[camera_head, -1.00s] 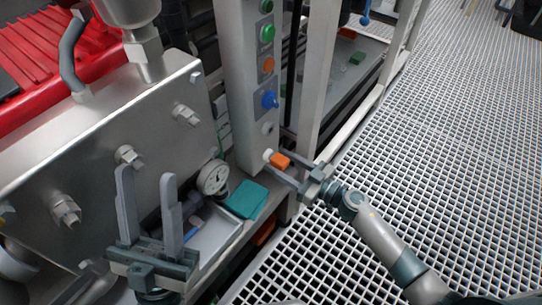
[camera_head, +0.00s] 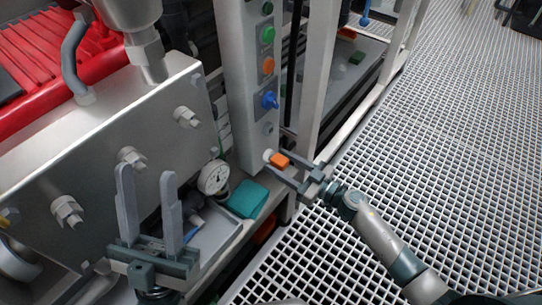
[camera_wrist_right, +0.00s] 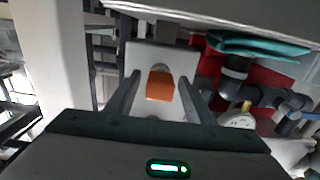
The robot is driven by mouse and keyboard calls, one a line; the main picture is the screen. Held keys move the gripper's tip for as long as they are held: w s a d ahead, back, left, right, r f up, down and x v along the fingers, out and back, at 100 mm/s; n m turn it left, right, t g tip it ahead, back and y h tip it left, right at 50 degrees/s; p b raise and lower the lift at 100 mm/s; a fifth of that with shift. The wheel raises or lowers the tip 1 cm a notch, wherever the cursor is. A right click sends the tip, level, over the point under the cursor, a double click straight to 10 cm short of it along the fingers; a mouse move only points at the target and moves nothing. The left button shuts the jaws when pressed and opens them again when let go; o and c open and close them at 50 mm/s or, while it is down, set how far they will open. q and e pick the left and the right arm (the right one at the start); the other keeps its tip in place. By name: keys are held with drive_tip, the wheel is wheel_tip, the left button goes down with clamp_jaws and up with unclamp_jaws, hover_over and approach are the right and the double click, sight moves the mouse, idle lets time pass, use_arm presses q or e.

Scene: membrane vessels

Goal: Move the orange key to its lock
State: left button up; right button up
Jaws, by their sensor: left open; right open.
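The orange key (camera_head: 281,160) is a small block at the lower part of the grey panel post (camera_head: 237,80), with a pale round piece (camera_head: 268,155) at its post end. I cannot tell how far it sits in a socket. My right gripper (camera_head: 276,161) is open, with its fingers on either side of the key. In the right wrist view the key (camera_wrist_right: 160,85) lies between the fingers with a gap on both sides. My left gripper (camera_head: 146,175) is open and empty, fingers up, in front of the steel vessel.
The post carries green buttons (camera_head: 267,34), an orange button (camera_head: 268,66), a blue key (camera_head: 270,100) and a round metal fitting (camera_head: 268,128). Open grating floor (camera_head: 440,150) lies to the right.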

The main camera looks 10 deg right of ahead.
sight(286, 165)
drive_tip(key=shift+p, duration=0.4)
idle(0.5)
clamp_jaws()
drive_tip(key=shift+d, duration=0.1)
drive_tip(key=shift+p+v, duration=1.05)
drive_tip(key=shift+v, duration=1.9)
drive_tip(key=shift+r, duration=0.15)
